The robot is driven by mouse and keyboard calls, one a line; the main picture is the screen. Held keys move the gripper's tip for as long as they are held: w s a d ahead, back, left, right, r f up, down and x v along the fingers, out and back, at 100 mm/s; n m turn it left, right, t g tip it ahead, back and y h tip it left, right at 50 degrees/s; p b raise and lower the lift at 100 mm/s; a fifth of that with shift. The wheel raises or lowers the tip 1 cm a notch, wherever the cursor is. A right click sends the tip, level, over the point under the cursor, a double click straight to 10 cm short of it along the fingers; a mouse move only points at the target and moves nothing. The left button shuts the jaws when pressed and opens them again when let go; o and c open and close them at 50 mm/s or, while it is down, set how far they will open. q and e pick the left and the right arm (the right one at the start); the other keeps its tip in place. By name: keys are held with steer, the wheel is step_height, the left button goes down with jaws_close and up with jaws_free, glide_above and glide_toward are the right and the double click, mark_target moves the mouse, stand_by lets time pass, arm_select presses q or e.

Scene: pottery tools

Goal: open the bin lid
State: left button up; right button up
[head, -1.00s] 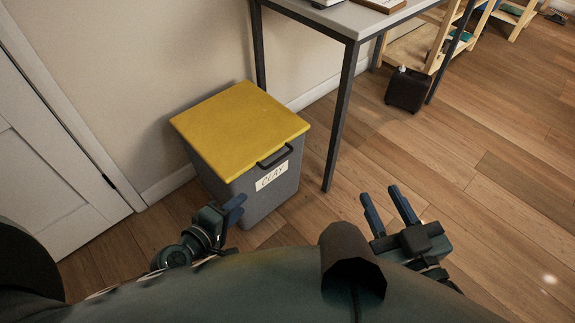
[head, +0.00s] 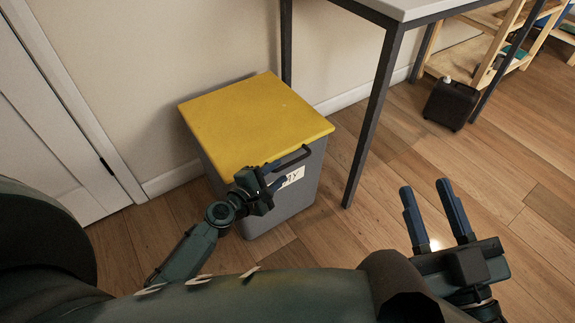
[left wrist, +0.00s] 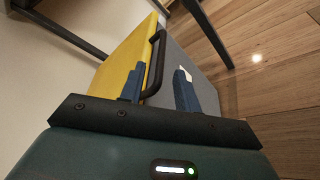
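The grey bin (head: 262,216) stands on the floor against the wall, with its yellow lid (head: 250,118) lying shut on top. A dark bar handle (head: 287,160) sticks out at the lid's front edge, above a white label (head: 292,177) partly hidden by my gripper. My left gripper (head: 276,175) is at the bin's front, close to the handle. In the left wrist view its fingers (left wrist: 158,88) are apart, with the handle (left wrist: 155,65) at the left finger; I cannot tell whether they touch. My right gripper (head: 437,213) is open and empty over the floor, right of the bin.
A grey table (head: 405,8) with dark legs (head: 372,115) stands just right of the bin. A white door (head: 50,140) is at the left. A black box (head: 451,104) and wooden shelves (head: 500,58) are farther right. The wooden floor in front is clear.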

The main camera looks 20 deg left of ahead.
mark_target(283, 169)
arm_select(q)
steer(key=x, duration=0.4)
steer(key=shift+w+f+b, duration=0.1)
steer(key=shift+b, duration=0.25)
steer(key=shift+w+d, duration=0.15)
steer(key=shift+w, duration=0.3)
arm_select(e)
steer(key=shift+w+d+r+n+t+y, duration=0.15)
steer(key=shift+r+n+y, duration=0.1)
steer(key=shift+r, duration=0.15)
steer(key=shift+w+a+r+n+t+y, duration=0.1)
steer(key=shift+w+r+n+t+y, duration=0.05)
steer(key=shift+r+n, duration=0.15)
arm_select(q)
jaws_close()
